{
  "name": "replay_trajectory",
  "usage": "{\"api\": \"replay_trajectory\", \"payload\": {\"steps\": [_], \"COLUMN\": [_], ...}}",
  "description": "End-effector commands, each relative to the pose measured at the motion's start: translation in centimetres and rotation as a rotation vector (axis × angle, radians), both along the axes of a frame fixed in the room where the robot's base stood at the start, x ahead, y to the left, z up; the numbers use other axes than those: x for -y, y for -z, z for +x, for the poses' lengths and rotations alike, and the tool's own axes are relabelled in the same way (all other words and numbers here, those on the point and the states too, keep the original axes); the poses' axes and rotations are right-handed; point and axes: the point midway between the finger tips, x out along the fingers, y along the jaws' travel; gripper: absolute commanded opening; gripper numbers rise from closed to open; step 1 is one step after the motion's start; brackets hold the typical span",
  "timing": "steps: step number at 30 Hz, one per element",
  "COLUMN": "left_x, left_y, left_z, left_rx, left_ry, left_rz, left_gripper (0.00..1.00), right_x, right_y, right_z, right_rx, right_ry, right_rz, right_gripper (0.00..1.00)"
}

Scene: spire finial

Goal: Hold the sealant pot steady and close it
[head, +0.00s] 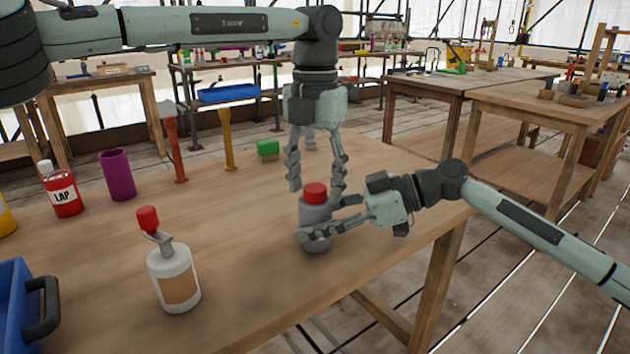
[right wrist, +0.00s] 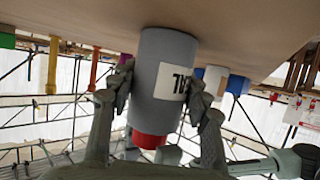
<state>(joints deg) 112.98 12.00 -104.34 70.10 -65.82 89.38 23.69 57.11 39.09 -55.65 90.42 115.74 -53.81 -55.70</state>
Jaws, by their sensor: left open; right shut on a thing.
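The sealant pot (head: 314,216) is a grey cylinder standing upright on the wooden table near its right edge. Its red lid (head: 315,190) sits on top; how tight it is I cannot tell. My right gripper (head: 332,222) is shut around the pot's body from the right. In the right wrist view the pot (right wrist: 166,55) appears upside down between the fingers, with a partly visible white label and the red lid (right wrist: 149,139) at the bottom. My left gripper (head: 317,184) points down from above, open, its fingers on either side of the lid with gaps.
A white bottle (head: 176,283) with a red top stands at front left. A red can (head: 62,193), a purple cylinder (head: 118,176) and a green block (head: 268,150) stand farther back. A blue crate (head: 18,305) is at the lower left. The table between is clear.

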Motion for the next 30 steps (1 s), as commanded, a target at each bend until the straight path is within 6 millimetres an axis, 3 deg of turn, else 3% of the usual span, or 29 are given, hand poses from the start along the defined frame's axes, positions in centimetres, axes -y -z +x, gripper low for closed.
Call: {"api": "replay_trajectory", "payload": {"steps": [7, 21, 30], "left_x": [0.0, 0.1, 0.0], "left_y": [-1.5, -10.6, -12.1], "left_z": [0.1, 0.0, 0.0], "left_rx": [0.002, 0.002, 0.0], "left_ry": [-0.001, -0.001, 0.0], "left_rz": [-0.001, -0.001, 0.0], "left_gripper": [0.56, 0.56, 0.56], "right_x": [0.0, 0.0, 0.0], "right_y": [0.0, 0.0, 0.0], "right_z": [0.0, 0.0, 0.0], "right_rx": [0.0, 0.0, 0.0], "right_ry": [0.0, 0.0, 0.0], "right_rz": [0.0, 0.0, 0.0], "right_gripper": [0.0, 0.0, 0.0]}}
